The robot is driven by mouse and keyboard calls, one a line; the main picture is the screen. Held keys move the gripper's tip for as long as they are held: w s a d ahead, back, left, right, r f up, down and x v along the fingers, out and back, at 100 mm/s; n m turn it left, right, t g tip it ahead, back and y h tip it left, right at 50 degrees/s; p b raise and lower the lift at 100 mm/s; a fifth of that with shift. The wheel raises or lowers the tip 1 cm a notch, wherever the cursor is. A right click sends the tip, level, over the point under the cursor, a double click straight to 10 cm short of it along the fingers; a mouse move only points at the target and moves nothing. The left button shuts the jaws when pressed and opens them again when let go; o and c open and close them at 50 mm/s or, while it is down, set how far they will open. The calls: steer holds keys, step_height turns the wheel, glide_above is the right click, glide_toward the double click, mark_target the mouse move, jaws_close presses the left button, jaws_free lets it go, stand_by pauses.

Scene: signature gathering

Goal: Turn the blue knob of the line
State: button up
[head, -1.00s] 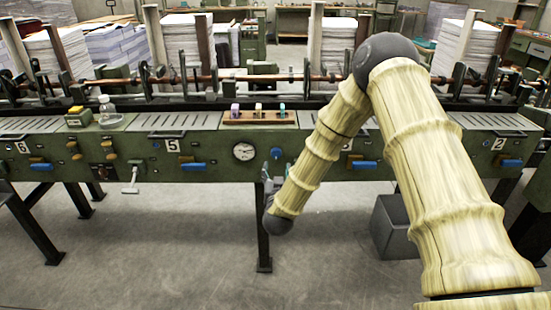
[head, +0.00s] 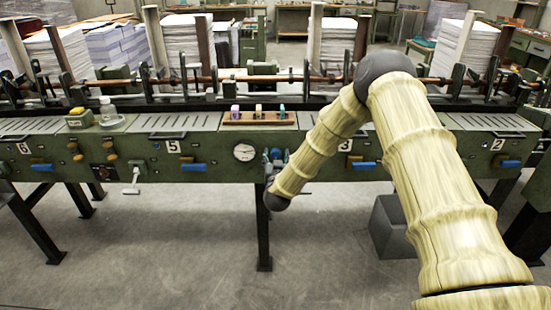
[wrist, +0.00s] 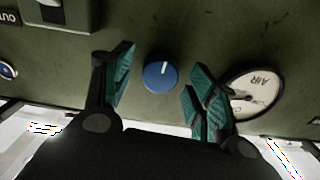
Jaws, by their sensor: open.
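The blue knob (wrist: 160,77) is round with a white pointer line and sits on the green front panel of the line (wrist: 205,35). In the wrist view my gripper (wrist: 160,82) is open, with one teal-padded finger on each side of the knob and gaps between. I cannot tell how far the fingertips are from the panel. In the head view my gripper (head: 273,162) is at the panel just right of the round gauge (head: 244,152), partly hidden by my arm. Part of the knob shows in blue there (head: 276,154).
The air gauge also shows right beside the right finger in the wrist view (wrist: 253,93). Blue levers (head: 193,167) stick out along the panel. A wooden holder (head: 259,118) with small coloured items sits on top. A dark table leg (head: 264,235) stands below, with open floor in front.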

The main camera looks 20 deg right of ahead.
steer(key=shift+c, duration=0.2)
steer(key=shift+a, duration=0.1)
steer(key=c, duration=1)
steer(key=shift+n, duration=2.9)
steer(key=o, duration=1)
steer(key=shift+o, duration=0.2)
